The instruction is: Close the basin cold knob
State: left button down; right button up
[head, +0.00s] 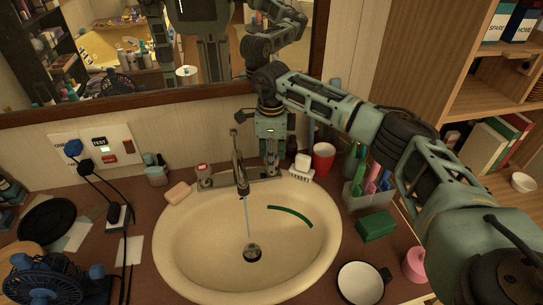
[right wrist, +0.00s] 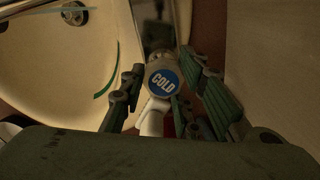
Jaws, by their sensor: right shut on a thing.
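The basin's cold knob (right wrist: 163,82) has a round cap with a blue COLD label and a white lever; in the head view my gripper hides it. My right gripper (head: 272,165) reaches down behind the basin, right of the faucet. In the right wrist view its fingers (right wrist: 163,74) stand on both sides of the knob, shut on it. The faucet (head: 240,165) lets a thin stream of water (head: 248,218) fall towards the drain. The red-capped knob (head: 203,174) is at the faucet's left. My left gripper is not in view.
A soap bar (head: 177,193) lies left of the faucet. A white item (head: 301,168) and red cup (head: 323,157) stand close right of my gripper. A container of bright items (head: 368,188), a green block (head: 376,227) and a mug (head: 360,283) are right of the basin (head: 180,250).

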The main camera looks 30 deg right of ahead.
jog(key=m, duration=0.3)
jog(key=shift+s+a+f+m, duration=0.15)
jog(key=shift+a+m, duration=0.1)
jog(key=shift+m, duration=2.05)
jog(key=shift+a, duration=0.1)
jog(key=o, duration=1)
jog(key=shift+a, duration=0.1)
jog(key=shift+w, duration=0.2)
